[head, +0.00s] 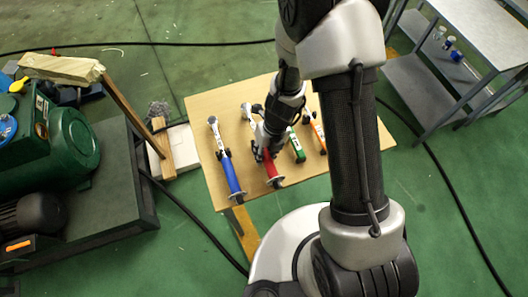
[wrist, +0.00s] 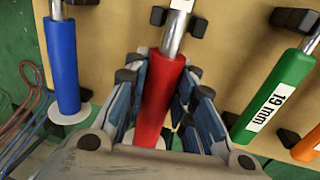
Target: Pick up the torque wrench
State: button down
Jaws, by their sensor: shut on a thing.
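Several torque wrenches with coloured handles lie side by side on a light wooden table (head: 212,113). My gripper (head: 266,152) is at the red-handled wrench (head: 272,171), second from the left. In the wrist view my gripper's fingers (wrist: 163,100) are on both sides of the red handle (wrist: 161,88) and shut on it. The blue-handled wrench (head: 231,174) lies to its left, and the green-handled wrench (head: 297,148), labelled 19 mm in the wrist view, to its right. The orange-handled wrench (head: 319,136) is farther right. My arm hides part of the table and the red wrench's upper part.
Black holders (wrist: 197,27) stand between the wrenches on the board. A dark bench with a green machine (head: 70,145) stands at the left. A grey metal shelf (head: 425,85) stands at the upper right. Black cables (head: 190,212) cross the green floor.

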notch_tip(320, 180, up, 18)
jog(key=p, duration=1)
jog(key=shift+r+p, duration=0.25)
jog(key=shift+p, duration=0.05)
jog(key=c, duration=1.8)
grip_release()
jog(key=shift+c, duration=0.2)
grip_shut()
